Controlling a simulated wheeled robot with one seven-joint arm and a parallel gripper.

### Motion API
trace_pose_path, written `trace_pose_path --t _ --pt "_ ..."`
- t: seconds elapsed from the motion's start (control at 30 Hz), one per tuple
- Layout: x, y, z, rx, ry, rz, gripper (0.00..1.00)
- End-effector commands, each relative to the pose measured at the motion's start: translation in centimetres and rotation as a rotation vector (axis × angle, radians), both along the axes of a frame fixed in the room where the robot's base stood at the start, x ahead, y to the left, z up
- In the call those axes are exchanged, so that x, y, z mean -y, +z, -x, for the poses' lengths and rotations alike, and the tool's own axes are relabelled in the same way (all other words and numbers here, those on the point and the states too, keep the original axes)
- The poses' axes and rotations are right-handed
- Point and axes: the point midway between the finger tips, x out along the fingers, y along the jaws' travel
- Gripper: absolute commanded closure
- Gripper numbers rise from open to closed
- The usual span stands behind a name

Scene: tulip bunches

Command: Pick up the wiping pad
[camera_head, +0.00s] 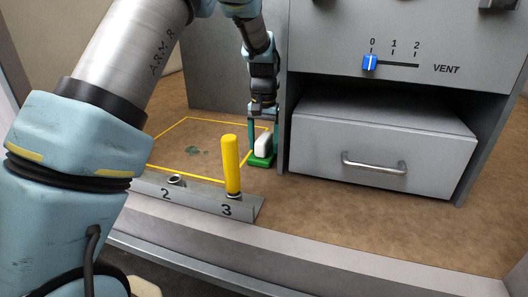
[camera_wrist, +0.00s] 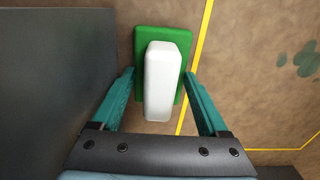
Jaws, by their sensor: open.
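The wiping pad has a green base (camera_head: 259,161) and a white block handle (camera_head: 262,144) on top. It rests on the brown work surface beside the grey cabinet. In the wrist view the green base (camera_wrist: 158,38) lies flat and the white handle (camera_wrist: 163,80) stands between the fingers. My gripper (camera_head: 262,132) is lowered over the pad. In the wrist view my gripper (camera_wrist: 160,78) is open, with one teal finger on each side of the handle and gaps visible between them.
A grey drawer unit (camera_head: 330,140) with a metal handle stands right of the pad. A yellow cylinder (camera_head: 231,165) stands upright in the numbered rack (camera_head: 212,196) at the front. A yellow outline (camera_head: 187,118) surrounds dark green stains (camera_head: 196,151) to the left.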

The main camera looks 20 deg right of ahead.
Motion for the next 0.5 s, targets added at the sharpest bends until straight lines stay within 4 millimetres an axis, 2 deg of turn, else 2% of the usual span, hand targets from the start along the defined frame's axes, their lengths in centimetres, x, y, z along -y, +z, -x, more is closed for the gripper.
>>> trace_pose_path --t 0.13,0.5 --pt "0.01 0.07 0.01 0.000 0.000 0.000 0.24" --pt "0.00 0.08 0.03 0.000 0.000 0.000 0.65"
